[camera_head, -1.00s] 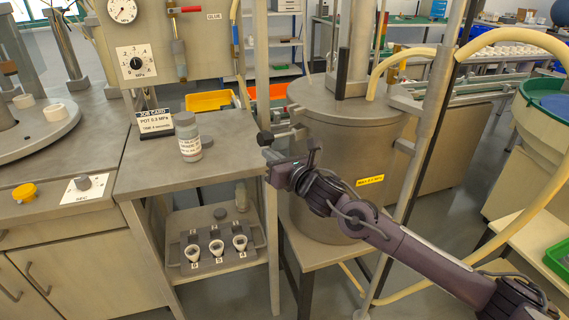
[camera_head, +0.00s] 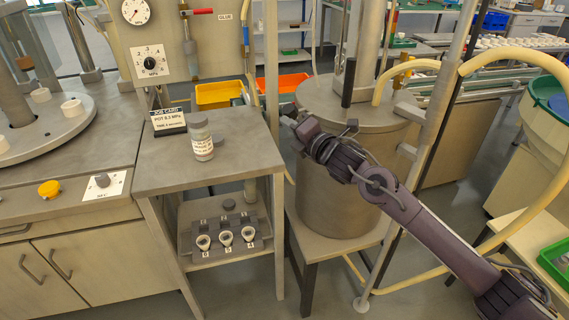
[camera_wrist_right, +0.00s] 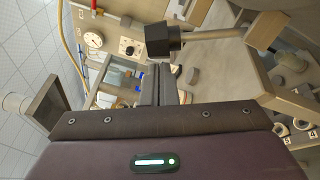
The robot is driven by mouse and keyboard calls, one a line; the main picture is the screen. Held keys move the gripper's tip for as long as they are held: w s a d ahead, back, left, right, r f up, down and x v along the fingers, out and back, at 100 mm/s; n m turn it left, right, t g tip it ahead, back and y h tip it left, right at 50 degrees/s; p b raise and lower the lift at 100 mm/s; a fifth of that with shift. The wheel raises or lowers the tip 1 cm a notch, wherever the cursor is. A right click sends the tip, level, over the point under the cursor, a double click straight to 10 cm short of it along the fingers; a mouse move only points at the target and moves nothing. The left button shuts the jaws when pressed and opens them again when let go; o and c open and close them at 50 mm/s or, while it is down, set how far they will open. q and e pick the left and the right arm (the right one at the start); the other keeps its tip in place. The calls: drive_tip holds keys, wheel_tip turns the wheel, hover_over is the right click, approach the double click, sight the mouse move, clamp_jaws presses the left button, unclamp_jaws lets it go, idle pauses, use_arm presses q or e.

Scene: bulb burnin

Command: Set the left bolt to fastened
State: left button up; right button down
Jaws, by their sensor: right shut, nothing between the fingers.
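The steel pot (camera_head: 335,190) stands right of centre in the head view. The left bolt shows in the right wrist view as a pale rod with a square black knob (camera_wrist_right: 162,40), sticking out sideways. In the head view its black end (camera_head: 289,109) shows at the pot's upper left, partly hidden by my right gripper (camera_head: 290,122). My right gripper is shut and empty. Its fingertips (camera_wrist_right: 166,68) lie just below the knob in the wrist view; I cannot tell whether they touch it. My left gripper is not in view.
A side table (camera_head: 240,150) left of the pot carries a bottle (camera_head: 201,140) and a job card (camera_head: 168,121). A shelf below holds several small sockets. A pale hose (camera_head: 440,75) and a steel post (camera_head: 437,130) stand right of the pot.

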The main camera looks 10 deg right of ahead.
sight(296, 111)
drive_tip(key=shift+w+d+r+m+p, duration=0.2)
drive_tip(key=shift+d+r+m+p, duration=0.25)
drive_tip(key=shift+d+r+m, duration=0.35)
drive_tip(key=shift+w+d+r+m+p, duration=0.15)
drive_tip(key=shift+d+m, duration=0.2)
drive_tip(key=shift+m, duration=0.25)
drive_tip(key=shift+w+d+r+m+p, duration=0.15)
drive_tip(key=shift+d+m, duration=0.15)
drive_tip(key=shift+m, duration=0.3)
drive_tip(key=shift+w+d+r, duration=0.1)
drive_tip(key=shift+w+d, duration=0.15)
drive_tip(key=shift+d, duration=0.4)
